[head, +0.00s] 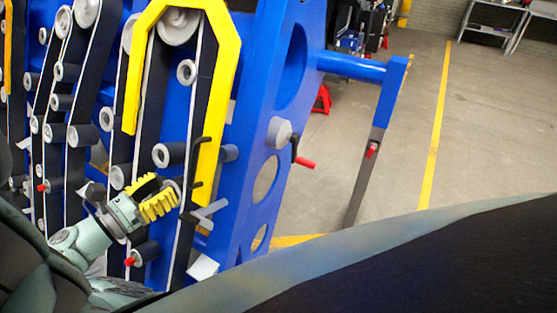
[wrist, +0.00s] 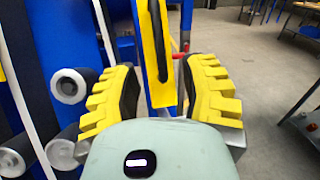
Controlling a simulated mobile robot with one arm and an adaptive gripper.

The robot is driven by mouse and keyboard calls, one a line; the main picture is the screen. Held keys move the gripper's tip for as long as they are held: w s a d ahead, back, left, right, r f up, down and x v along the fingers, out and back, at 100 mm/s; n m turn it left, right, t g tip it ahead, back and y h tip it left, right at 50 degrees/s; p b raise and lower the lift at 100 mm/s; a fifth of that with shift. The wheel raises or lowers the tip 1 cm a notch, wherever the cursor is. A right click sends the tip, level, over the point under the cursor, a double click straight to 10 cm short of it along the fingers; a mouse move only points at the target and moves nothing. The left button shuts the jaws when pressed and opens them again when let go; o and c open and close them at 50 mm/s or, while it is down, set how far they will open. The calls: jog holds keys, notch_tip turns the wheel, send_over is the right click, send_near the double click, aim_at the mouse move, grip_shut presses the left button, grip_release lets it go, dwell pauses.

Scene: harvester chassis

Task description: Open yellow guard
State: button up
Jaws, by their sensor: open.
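The yellow guard (head: 226,68) is an angular arch around the belts and upper pulley on the blue chassis. Its long right leg runs down to a dark handle (head: 199,163). My gripper (head: 164,196) is left of that leg's lower end in the head view. In the wrist view the gripper (wrist: 162,72) is open, with its ridged yellow fingers apart. The lower leg of the guard (wrist: 165,94) shows upright between them, with its dark handle (wrist: 157,38) above. Nothing is held. Whether a finger touches the guard cannot be told.
Belts and grey rollers (head: 84,134) crowd the blue chassis (head: 253,70) beside my arm. A crank with a red grip (head: 304,163) sticks out right of the guard. A blue bar with a grey leg (head: 365,175) stands farther right. Open floor (head: 490,130) lies beyond.

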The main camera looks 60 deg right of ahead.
aim_at(193, 167)
jog(key=d, duration=0.2)
jog(key=d+p, duration=0.1)
jog(key=d, duration=0.4)
jog(key=shift+s+r, duration=0.15)
jog(key=shift+s, duration=0.15)
jog(key=shift+s+d+p, duration=0.1)
jog(key=shift+d+p, duration=0.25)
jog(key=shift+d, duration=0.4)
jog(key=shift+o, duration=0.4)
grip_shut()
jog(key=shift+a, duration=0.1)
